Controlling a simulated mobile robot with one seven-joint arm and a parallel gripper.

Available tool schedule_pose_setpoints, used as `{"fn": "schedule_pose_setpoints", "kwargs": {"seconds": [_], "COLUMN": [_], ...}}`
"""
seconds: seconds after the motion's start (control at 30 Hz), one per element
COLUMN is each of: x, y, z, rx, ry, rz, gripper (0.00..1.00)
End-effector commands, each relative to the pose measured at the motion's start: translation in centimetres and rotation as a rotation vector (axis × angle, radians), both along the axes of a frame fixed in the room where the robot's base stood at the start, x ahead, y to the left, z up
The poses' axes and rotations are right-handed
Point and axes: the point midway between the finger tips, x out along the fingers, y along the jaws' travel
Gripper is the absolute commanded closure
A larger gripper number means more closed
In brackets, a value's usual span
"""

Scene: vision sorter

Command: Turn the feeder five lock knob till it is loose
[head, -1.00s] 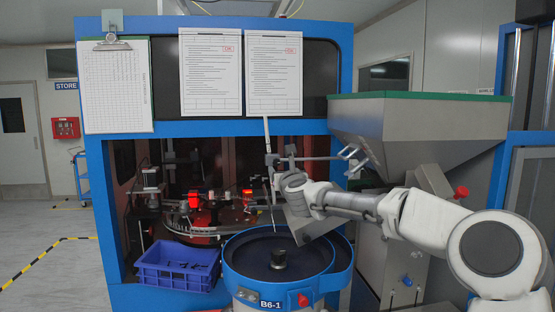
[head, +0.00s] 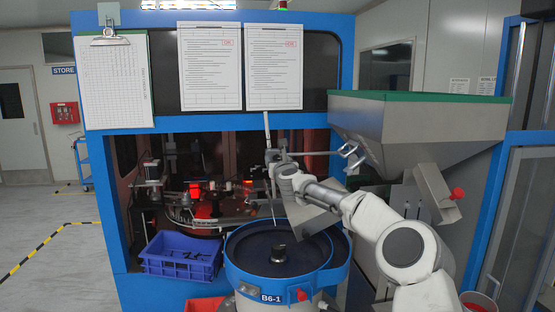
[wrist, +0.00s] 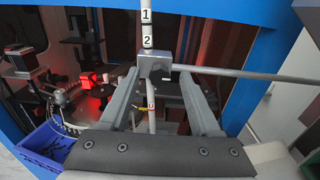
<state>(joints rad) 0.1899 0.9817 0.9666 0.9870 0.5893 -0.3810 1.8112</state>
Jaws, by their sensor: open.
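My gripper (wrist: 161,78) is open, its two grey fingers on either side of a grey clamp block (wrist: 154,66) on an upright rod. The rod (wrist: 147,35) carries labels 1 and 2, and a thin bar runs right from the clamp. A small dark round part shows on the block; I cannot tell whether it is the lock knob. Contact between fingers and block is unclear. In the head view, my gripper (head: 273,163) is at the rod, above the blue bowl feeder (head: 237,275) marked B6-1. No label five is readable.
Red knobs show on the bowl feeder (head: 302,295) and hopper chute (head: 457,193). The grey hopper (head: 415,130) stands right of my gripper. A blue crate (head: 180,268) sits left of the bowl. A blue machine frame (head: 347,60) surrounds the workspace.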

Motion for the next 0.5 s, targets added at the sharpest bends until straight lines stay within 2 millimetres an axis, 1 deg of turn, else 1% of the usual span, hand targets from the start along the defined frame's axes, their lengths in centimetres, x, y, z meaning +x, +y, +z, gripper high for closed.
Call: {"fn": "schedule_pose_setpoints", "kwargs": {"seconds": [0.13,0.17,0.2,0.27,0.3,0.5], "x": [-0.01,-0.01,-0.01,-0.02,-0.02,-0.02], "y": [0.01,0.01,0.01,0.02,0.02,0.02], "z": [-0.03,-0.03,-0.03,-0.03,-0.02,-0.01], "rx": [0.0,0.0,0.0,0.0,0.0,0.0], "ry": [0.0,0.0,0.0,0.0,0.0,0.0], "rz": [0.0,0.0,0.0,0.0,0.0,0.0], "gripper": [0.36,0.4,0.47,0.58,0.65,1.0]}}
